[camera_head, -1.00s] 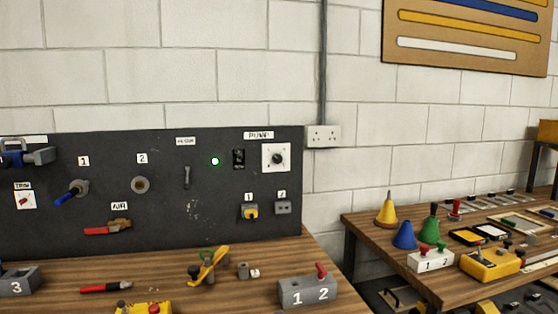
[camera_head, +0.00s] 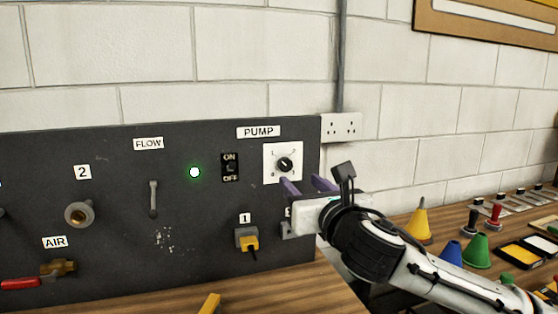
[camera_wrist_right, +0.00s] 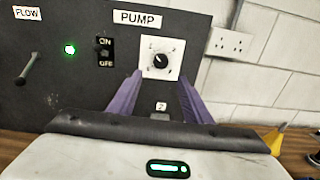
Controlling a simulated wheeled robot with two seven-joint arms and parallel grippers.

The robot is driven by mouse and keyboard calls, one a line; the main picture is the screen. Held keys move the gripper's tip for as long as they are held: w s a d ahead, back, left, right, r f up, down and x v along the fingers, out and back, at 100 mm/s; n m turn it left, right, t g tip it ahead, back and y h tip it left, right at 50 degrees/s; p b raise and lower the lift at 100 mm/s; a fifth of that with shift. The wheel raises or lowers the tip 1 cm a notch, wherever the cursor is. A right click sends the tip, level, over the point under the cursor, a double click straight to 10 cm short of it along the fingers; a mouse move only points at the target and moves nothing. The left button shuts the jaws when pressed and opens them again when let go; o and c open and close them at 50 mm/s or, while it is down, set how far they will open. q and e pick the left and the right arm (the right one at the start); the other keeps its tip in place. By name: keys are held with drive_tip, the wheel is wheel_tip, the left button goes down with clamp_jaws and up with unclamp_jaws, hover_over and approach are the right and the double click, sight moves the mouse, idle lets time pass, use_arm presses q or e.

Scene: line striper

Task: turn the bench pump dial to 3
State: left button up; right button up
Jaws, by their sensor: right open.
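The pump dial (camera_head: 284,164) is a black knob with a light pointer mark on a white square plate, under the PUMP label (camera_head: 258,132) on the dark panel. It also shows in the right wrist view (camera_wrist_right: 160,61), beyond and between the fingertips. The small numerals on its plate are too blurred to read surely. My right gripper (camera_head: 306,184) is open, its two purple fingers pointing at the panel just below and right of the dial, apart from it. In the right wrist view the right gripper (camera_wrist_right: 160,92) has nothing between its fingers. My left gripper is out of view.
Left of the dial are an ON/OFF switch (camera_head: 230,167), a green light (camera_head: 194,172) and a flow lever (camera_head: 153,198). A yellow plug (camera_head: 249,243) sits below. A wall socket (camera_head: 341,127) is right of the panel. Cones and boxes stand on the right bench.

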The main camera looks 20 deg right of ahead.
sight(287, 165)
drive_tip(key=w, duration=0.2)
drive_tip(key=w+p, duration=0.1)
drive_tip(key=w, duration=0.4)
drive_tip(key=shift+w+r, duration=0.35)
drive_tip(key=shift+r, duration=0.05)
drive_tip(key=shift+w, duration=0.9)
drive_tip(key=c, duration=1.1)
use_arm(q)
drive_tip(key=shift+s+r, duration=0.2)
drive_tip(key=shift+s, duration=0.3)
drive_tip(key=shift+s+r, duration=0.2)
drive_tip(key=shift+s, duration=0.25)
use_arm(e)
drive_tip(key=shift+o, duration=0.2)
drive_tip(key=shift+f, duration=0.1)
